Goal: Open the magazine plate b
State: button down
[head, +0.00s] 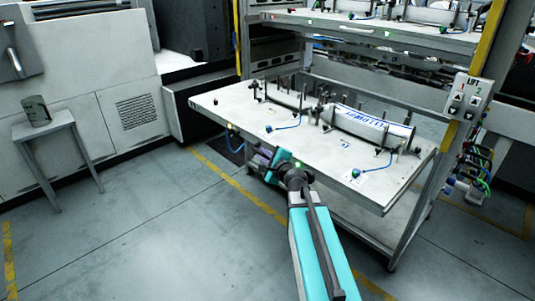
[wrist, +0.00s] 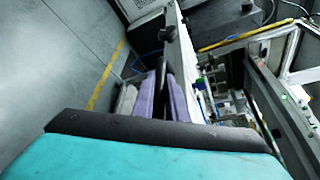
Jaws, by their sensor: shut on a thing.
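The lower white magazine plate (head: 222,103) juts out from the rack in the head view, holding a white roll with blue lettering (head: 370,126) and several black posts. Its white face shows nearly edge-on in the wrist view (wrist: 184,55). My gripper (head: 262,158) is at the plate's front edge, left of its middle. In the wrist view my gripper's purple and grey fingers (wrist: 160,98) are shut around a narrow dark part (wrist: 163,72), seemingly the plate's handle. The handle is mostly hidden by the fingers. I see no letter marking the plate.
An upper plate (head: 400,35) with similar rolls sits above. A LIFT control box (head: 466,98) hangs on the yellow-edged right post. A small side table (head: 45,128) with a grey container (head: 35,110) stands left. Floor (head: 175,235) in front is clear.

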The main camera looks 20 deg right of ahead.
jog(key=shift+w+d, duration=0.2)
jog(key=shift+d, duration=0.25)
jog(key=c, duration=1.8)
grip_release()
jog(key=shift+o, duration=0.2)
jog(key=shift+s, duration=0.15)
jog(key=shift+s+d, duration=0.1)
jog(key=shift+s, duration=0.05)
jog(key=shift+v, duration=1.15)
jog(key=shift+s+r+p, duration=0.25)
jog(key=shift+p, duration=0.75)
jog(key=s+p, duration=0.1)
jog(key=p, duration=0.1)
jog(key=shift+s+r+p, duration=0.1)
jog(key=shift+p, duration=0.3)
